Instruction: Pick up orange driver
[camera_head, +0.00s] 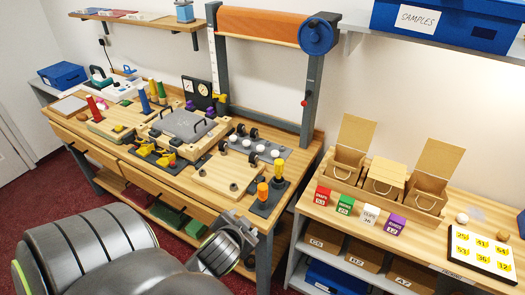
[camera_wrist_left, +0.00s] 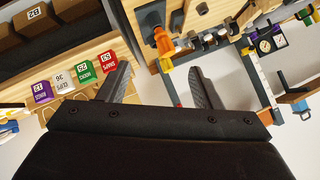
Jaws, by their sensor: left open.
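An orange-handled driver (camera_head: 262,189) stands upright in a dark block at the right front corner of the workbench. A yellow-handled tool (camera_head: 278,168) stands beside it in the same block. In the left wrist view the orange driver (camera_wrist_left: 162,40) is above the gap between my fingers, apart from them. My left gripper (camera_head: 236,232) is at the bench's front edge, just below and left of the driver in the head view. Its two fingers show spread apart and empty in the left wrist view (camera_wrist_left: 160,86). My right gripper is in neither view.
The wooden workbench (camera_head: 212,183) holds pegs, clamps, a grey-lidded case (camera_head: 183,124) and gauges. A bench post (camera_head: 311,100) rises behind the driver. A separate counter at right carries several coloured label blocks (camera_head: 345,204) and open boxes (camera_head: 428,192).

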